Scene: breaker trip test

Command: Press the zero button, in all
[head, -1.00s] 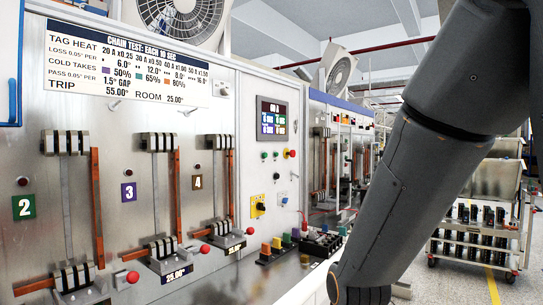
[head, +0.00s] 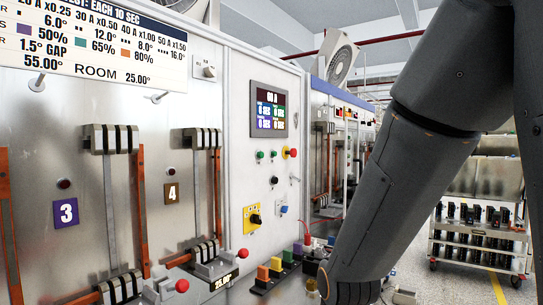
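The control panel (head: 263,190) stands left of centre in the head view. No label reading zero is legible, so I cannot tell which one is the zero button. My arm comes down from the upper right, and its lower end is cut off at the bottom edge. My gripper is out of view.
A lit display (head: 269,112) sits above the buttons. Left are breaker bays with copper bars, plates 3 (head: 66,212) and 4 (head: 171,193), and red-knobbed levers (head: 242,254). Coloured blocks (head: 275,263) sit on the ledge below. A wheeled rack (head: 478,243) stands at right on the floor.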

